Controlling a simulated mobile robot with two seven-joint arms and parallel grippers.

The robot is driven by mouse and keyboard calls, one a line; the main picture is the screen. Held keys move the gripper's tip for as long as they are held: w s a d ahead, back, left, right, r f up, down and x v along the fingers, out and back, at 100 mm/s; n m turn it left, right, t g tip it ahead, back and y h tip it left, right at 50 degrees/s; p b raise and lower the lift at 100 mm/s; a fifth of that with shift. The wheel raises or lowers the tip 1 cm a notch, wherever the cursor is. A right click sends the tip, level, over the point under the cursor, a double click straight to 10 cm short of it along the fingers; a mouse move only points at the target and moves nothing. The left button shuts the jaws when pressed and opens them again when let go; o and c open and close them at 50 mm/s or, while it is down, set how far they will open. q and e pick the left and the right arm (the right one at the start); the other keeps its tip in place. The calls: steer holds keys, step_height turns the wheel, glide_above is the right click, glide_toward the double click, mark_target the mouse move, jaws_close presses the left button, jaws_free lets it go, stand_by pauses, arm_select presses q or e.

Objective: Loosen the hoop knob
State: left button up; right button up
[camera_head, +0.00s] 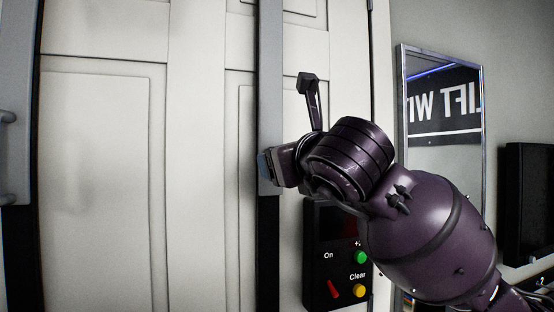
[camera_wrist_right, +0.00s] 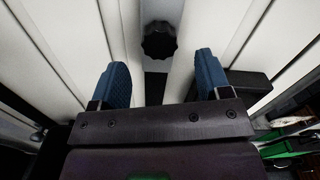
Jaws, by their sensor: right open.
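A black ribbed knob (camera_wrist_right: 158,40) sits on a narrow grey part between pale panels, at the top middle of the right wrist view. My right gripper (camera_wrist_right: 160,60) is open, with its two blue-padded fingers on either side of the picture's middle. The knob shows between and beyond the fingertips, and nothing is held. In the head view my right gripper (camera_head: 268,167) is at the grey upright post (camera_head: 270,80), and the gripper and wrist hide the knob there. I cannot tell if the fingers touch the post. My left gripper is not in view.
A black control box (camera_head: 322,285) with a red switch and green and yellow buttons is below my right wrist. White panelled doors (camera_head: 100,160) stand behind the post. Another grey upright (camera_head: 18,100) is at far left. A mirror (camera_head: 440,160) and a dark screen (camera_head: 530,200) are at right.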

steer(key=shift+x, duration=2.4)
steer(key=shift+c, duration=0.3)
steer(key=c, duration=0.9)
steer(key=shift+o, duration=0.2)
steer(key=shift+n, duration=0.3)
steer(key=shift+n+b, duration=0.55)
steer(key=shift+n, duration=8.05)
